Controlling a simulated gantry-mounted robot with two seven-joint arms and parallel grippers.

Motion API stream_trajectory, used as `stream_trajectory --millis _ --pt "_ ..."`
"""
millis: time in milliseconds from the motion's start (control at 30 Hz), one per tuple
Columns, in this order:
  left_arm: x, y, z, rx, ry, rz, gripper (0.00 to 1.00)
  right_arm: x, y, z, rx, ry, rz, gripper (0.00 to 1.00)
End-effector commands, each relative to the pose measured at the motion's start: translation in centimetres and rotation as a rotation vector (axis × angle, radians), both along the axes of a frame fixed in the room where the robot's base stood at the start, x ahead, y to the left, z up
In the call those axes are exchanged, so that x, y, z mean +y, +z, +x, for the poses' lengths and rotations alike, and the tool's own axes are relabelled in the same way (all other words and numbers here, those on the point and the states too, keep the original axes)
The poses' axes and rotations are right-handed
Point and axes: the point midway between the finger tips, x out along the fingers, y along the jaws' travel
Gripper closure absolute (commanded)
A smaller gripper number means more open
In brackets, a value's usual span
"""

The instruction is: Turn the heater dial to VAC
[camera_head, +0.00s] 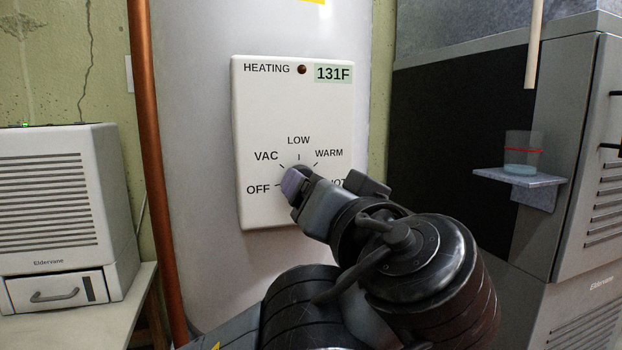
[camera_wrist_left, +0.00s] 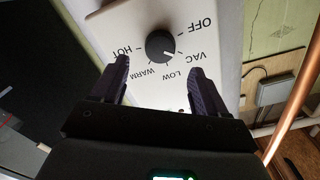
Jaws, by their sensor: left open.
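The heater dial (camera_wrist_left: 160,45) is a round black knob on a white panel (camera_head: 264,115) marked OFF, VAC, LOW, WARM and HOT. In the left wrist view a small pale mark on the dial appears to face roughly VAC, but it is too small to be sure. In the head view my left gripper (camera_head: 294,182) covers most of the dial and part of HOT. My left gripper is open, and its two dark fingers (camera_wrist_left: 158,80) stand apart with the dial beyond and between their tips. I see no finger touching the dial. My right gripper is not in view.
The panel is on a white tank (camera_head: 190,180), with a copper pipe (camera_head: 148,150) along its left side. A grey cabinet (camera_head: 575,130) stands at right, with a cup (camera_head: 522,153) on a small shelf (camera_head: 500,177). A white vented unit (camera_head: 50,200) sits at left.

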Motion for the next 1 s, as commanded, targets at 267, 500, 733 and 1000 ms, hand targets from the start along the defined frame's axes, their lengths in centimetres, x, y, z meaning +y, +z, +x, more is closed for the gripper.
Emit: stream_trajectory --millis 267,500,733,1000 --pt "-1.2 0.2 -3.6 0.000 -0.001 0.001 0.26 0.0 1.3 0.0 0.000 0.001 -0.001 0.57" --pt "-1.4 0.0 -4.5 0.000 0.000 0.001 0.26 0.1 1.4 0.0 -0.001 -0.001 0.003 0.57" --pt "-1.4 0.0 -4.5 0.000 0.000 0.001 0.26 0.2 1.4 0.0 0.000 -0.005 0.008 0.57" --pt "-1.3 -3.3 -2.5 0.099 0.002 0.000 0.26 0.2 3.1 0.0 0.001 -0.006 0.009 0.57"
